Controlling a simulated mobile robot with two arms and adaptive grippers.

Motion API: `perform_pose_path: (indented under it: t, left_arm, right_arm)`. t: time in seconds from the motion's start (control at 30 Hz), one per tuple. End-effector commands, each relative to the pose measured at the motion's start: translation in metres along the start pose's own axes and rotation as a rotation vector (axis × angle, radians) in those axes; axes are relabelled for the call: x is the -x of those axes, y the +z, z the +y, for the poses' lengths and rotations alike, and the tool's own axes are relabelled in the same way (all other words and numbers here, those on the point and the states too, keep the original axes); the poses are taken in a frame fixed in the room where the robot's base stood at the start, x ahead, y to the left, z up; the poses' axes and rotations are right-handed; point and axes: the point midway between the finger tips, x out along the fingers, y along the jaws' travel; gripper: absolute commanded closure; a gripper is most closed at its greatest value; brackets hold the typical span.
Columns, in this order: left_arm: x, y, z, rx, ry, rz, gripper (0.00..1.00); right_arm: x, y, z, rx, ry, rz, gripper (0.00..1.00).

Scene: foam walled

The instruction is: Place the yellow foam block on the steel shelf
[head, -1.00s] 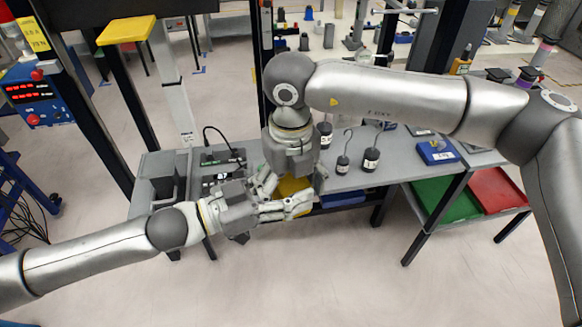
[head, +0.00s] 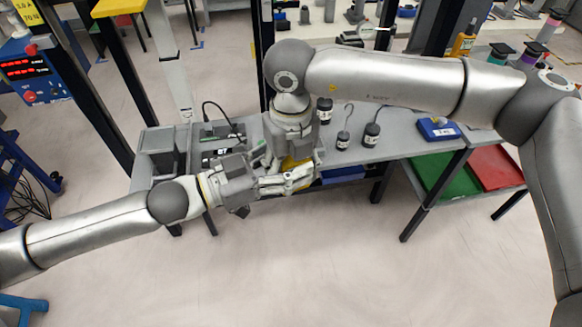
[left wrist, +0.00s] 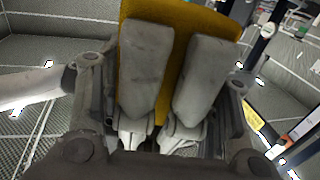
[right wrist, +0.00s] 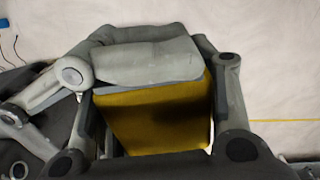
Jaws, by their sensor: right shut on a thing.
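The yellow foam block (head: 297,163) shows only in part between my two grippers, in front of the grey metal shelf surface (head: 388,151). My right gripper (head: 290,168) points down and is shut on the block. In the right wrist view the block (right wrist: 160,118) lies against a grey finger pad. My left gripper (head: 308,178) reaches in from the left, its fingers close together beside the block. In the left wrist view the block (left wrist: 180,12) stands behind these fingers, with a narrow gap between them. Whether they grip it is hidden.
Several black hooked weights (head: 371,134) stand on the grey surface. A blue box (head: 438,130) lies at its right end. Green (head: 432,170) and red (head: 495,172) trays sit lower right. Black posts (head: 110,95) rise at left. The floor in front is clear.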

Motion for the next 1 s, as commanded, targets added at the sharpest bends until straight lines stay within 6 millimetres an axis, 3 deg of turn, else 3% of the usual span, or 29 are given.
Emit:
perform_pose_path:
  t: [0.03, 0.13, 0.57, 1.0]
  left_arm:
    - [0.000, 0.000, 0.000, 0.000, 0.000, 0.001, 0.34]
    - [0.000, 0.000, 0.000, 0.000, 0.000, 0.000, 0.22]
    - [0.005, 0.001, -0.001, 0.000, -0.001, -0.002, 0.22]
    - [0.070, 0.002, -0.001, 0.000, -0.003, -0.005, 0.22]
  right_arm:
    - [0.000, 0.000, 0.000, 0.001, 0.000, 0.000, 0.71]
    - [0.000, 0.000, 0.000, 0.001, 0.000, 0.000, 0.71]
    - [0.000, 0.000, 0.000, 0.001, 0.000, 0.000, 0.71]
    - [0.000, 0.000, 0.000, 0.000, 0.000, 0.000, 0.71]
